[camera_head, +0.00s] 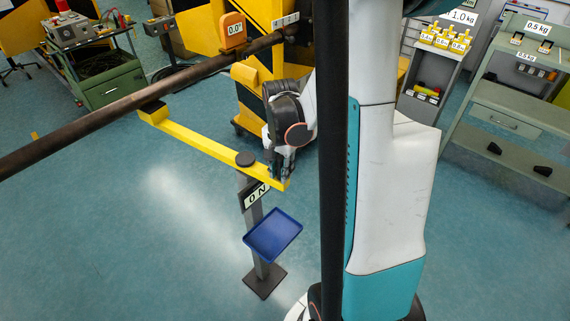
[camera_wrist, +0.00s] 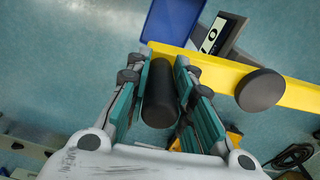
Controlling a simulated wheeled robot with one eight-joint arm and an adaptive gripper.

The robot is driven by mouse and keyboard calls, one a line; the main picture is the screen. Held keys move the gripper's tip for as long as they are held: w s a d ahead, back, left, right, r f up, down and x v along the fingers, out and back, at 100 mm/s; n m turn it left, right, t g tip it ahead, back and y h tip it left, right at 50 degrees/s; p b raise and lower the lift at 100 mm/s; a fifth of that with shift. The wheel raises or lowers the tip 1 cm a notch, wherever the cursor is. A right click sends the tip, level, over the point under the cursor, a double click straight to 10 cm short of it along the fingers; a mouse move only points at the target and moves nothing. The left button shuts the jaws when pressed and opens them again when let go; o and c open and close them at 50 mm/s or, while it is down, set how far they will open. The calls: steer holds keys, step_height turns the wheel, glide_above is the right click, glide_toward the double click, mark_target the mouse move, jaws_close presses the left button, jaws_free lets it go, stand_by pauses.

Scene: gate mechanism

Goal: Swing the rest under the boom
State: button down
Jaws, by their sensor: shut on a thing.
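The rest is a yellow bar (camera_head: 205,145) turning on a dark round pivot cap (camera_head: 245,159) atop a grey post. A dark pad (camera_head: 153,107) sits on its far left end, close beside the boom in the picture; I cannot tell whether it is directly under it. The boom (camera_head: 120,100) is a long dark-brown bar running to the yellow gate stand. My gripper (camera_head: 281,172) is at the bar's near right end. In the wrist view, its fingers are shut on a dark cylindrical handle (camera_wrist: 160,93) by the yellow bar (camera_wrist: 215,72); the pivot cap (camera_wrist: 260,90) lies to the right.
A sign (camera_head: 256,196) and a blue tray (camera_head: 272,236) are on the post. A "0.0°" marker (camera_head: 232,30) stands at the gate stand (camera_head: 252,90). Shelves with weights (camera_head: 440,60) stand at right, a green cart (camera_head: 105,80) at left.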

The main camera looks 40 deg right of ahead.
steer(key=shift+s+a, duration=0.15)
steer(key=shift+a, duration=0.9)
steer(key=c, duration=1.4)
jaws_free()
steer(key=shift+a, duration=0.1)
steer(key=shift+r, duration=0.1)
step_height(320, 180, up, 12)
